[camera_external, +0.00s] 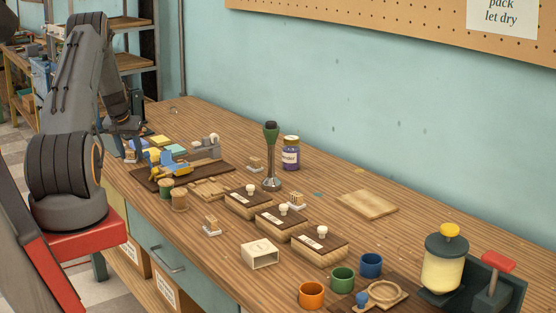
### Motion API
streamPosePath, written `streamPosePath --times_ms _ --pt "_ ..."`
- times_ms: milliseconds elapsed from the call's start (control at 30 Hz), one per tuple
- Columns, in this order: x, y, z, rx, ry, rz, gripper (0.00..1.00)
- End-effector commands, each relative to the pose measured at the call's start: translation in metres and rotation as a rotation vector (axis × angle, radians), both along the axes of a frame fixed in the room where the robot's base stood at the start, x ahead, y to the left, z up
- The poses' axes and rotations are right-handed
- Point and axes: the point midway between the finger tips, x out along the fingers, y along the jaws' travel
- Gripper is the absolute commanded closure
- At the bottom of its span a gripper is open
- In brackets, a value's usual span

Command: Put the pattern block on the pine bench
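The pine bench (330,180) appears to be the long brown wooden worktop. I cannot tell which is the pattern block. A similar small piece (130,156) shows right below my gripper (125,152) at the bench's far left end. My gripper is small and dark here, partly hidden by my arm; whether its fingers are open or hold that piece is unclear.
A dark mat (218,172) with blue and yellow items lies near my gripper. Lidded boxes (281,220), a cream box (259,254), coloured cups (342,279) and a yellow jar (443,265) crowd the front. A flat board (367,204) lies behind. The back right stretch is mostly clear.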

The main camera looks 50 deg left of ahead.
Motion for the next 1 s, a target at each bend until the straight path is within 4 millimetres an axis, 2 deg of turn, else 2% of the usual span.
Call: streamPosePath --times_ms 267,367,800,1000 --pt "-0.001 -0.001 0.008 0.001 -0.001 0.0 0.57" --pt "-0.004 -0.004 0.02 0.002 -0.001 0.0 0.57" --pt "-0.026 -0.025 0.092 0.002 -0.001 0.001 0.57" --pt "-0.031 -0.031 0.11 0.0 0.0 0.0 0.57"
